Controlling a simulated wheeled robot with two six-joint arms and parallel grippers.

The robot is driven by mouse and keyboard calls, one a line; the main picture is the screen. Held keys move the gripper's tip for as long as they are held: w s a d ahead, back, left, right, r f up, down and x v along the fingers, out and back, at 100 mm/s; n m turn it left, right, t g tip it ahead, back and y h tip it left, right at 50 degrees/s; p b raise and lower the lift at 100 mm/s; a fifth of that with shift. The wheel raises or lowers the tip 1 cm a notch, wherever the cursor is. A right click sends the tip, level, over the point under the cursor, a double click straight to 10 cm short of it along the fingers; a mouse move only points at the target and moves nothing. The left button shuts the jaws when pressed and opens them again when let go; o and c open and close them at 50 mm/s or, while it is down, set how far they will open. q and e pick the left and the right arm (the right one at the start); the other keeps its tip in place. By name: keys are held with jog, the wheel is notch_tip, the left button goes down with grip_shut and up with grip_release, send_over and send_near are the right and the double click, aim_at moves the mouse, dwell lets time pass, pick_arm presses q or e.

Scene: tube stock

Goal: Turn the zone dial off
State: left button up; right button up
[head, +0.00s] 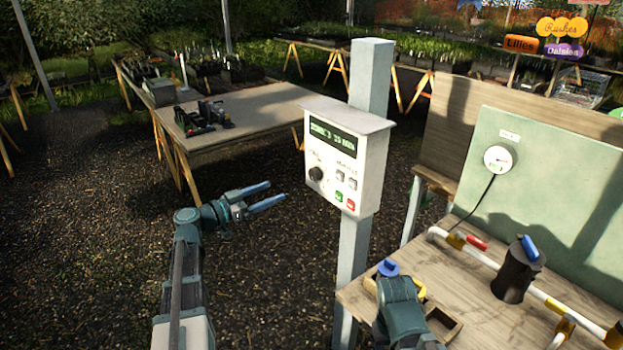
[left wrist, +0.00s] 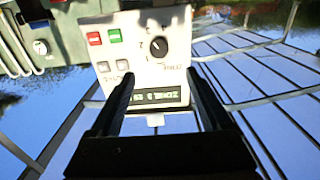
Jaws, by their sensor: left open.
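The zone dial (head: 316,174) is a round black knob on the left of a white control box (head: 369,178), below its green display. The box is fixed to a grey post. In the left wrist view the dial (left wrist: 159,46) shows upside down, with a white pointer mark and small figures around it; which figure it points to is unclear. My left gripper (head: 277,191) is open and empty, left of the box and apart from it. In the left wrist view its fingers (left wrist: 162,76) point toward the box, with the dial beyond them. My right arm shows at the bottom; its fingertips cannot be made out.
Grey buttons (head: 346,180) and a red button (head: 350,205) sit close right of the dial. A wooden bench (head: 470,300) with pipes and a black jug (head: 512,272) stands at right. A table (head: 255,115) stands behind. Gravel left of the post is clear.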

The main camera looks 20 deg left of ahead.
aim_at(312, 176)
pick_arm(q)
jog(key=x, duration=1.4)
jog(key=shift+s, duration=0.1)
grip_shut()
